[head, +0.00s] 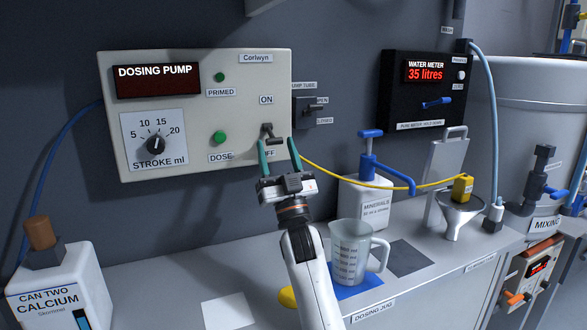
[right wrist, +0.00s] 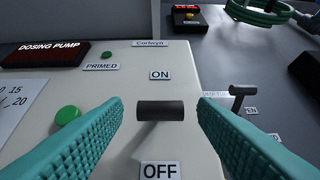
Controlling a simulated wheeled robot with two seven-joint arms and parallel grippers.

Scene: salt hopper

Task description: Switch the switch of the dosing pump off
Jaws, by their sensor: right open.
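The dosing pump (head: 195,170) is a pale box on the wall with a dark display, a stroke dial and green buttons. Its switch (head: 267,129) is a small dark lever between the ON and OFF labels. In the right wrist view the switch's dark crossbar (right wrist: 160,110) lies between my fingers, with gaps on both sides. I cannot tell for sure which way it is tilted. My right gripper (head: 279,146) is open, with its teal fingers in front of the switch, and partly covers the OFF label. My left gripper is not in view.
The pump tube lever (head: 305,112) sticks out right of the pump. A yellow tube runs from near the gripper to the funnel (head: 458,215). A measuring jug (head: 352,255), minerals bottle (head: 365,205) and calcium can (head: 60,290) stand on the bench below.

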